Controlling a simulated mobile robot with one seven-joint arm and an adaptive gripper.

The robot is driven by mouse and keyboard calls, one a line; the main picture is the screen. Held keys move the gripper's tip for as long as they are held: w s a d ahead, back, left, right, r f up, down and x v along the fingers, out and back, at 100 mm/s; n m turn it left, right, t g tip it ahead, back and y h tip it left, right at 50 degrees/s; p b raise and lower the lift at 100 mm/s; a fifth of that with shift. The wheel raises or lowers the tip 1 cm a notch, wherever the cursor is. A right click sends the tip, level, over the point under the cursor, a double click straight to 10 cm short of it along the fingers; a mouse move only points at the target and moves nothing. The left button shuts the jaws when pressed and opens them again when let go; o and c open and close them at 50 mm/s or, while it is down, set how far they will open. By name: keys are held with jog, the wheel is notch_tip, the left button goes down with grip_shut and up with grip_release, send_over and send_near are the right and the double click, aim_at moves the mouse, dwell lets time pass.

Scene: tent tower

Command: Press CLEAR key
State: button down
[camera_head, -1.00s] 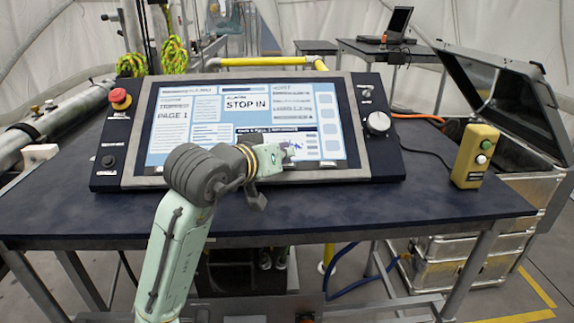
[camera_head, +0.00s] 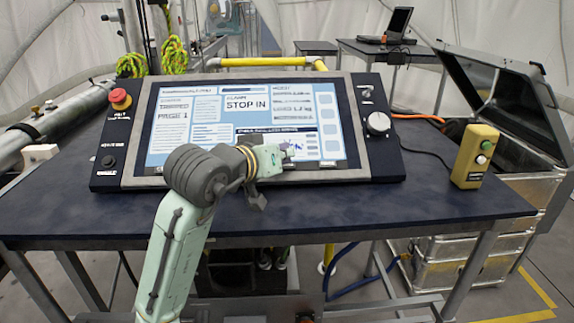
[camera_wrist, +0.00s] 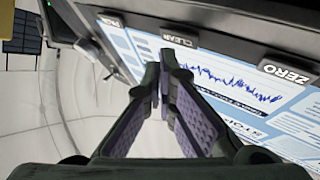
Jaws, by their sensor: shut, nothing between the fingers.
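The CLEAR key (camera_wrist: 180,41) is a dark key with white lettering on the screen's bezel in the wrist view. It sits between the ZERO key (camera_wrist: 288,72) and another key (camera_wrist: 110,22) whose label is hard to read. My gripper (camera_wrist: 166,62) is shut and empty. Its fingertips appear just below the CLEAR key in the picture; I cannot tell whether they touch it. In the head view, my gripper (camera_head: 289,153) is over the lower part of the lit screen (camera_head: 190,125), and it hides the CLEAR key.
The console stands on a dark table (camera_head: 330,210). A red emergency button (camera_head: 120,98) is at its upper left and a round knob (camera_head: 378,123) at its right. A yellow button box (camera_head: 473,155) stands on the right of the table, beside an open metal case (camera_head: 510,105).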

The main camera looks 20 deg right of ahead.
jog(key=shift+w+f, duration=0.2)
jog(key=shift+f, duration=0.1)
jog(key=shift+w+d+f, duration=0.1)
jog(key=shift+w+f, duration=0.1)
jog(key=shift+f, duration=0.1)
dwell(0.6)
jog(key=shift+r, duration=0.1)
jog(key=shift+s+r+p, duration=0.45)
jog(key=shift+r, duration=0.1)
dwell(0.3)
jog(key=s+r+p, duration=0.1)
jog(key=r+p, duration=0.1)
jog(key=s+a+r+p, duration=0.1)
jog(key=r, duration=0.1)
jog(key=shift+s+p, duration=0.35)
jog(key=shift+s, duration=0.05)
dwell(0.5)
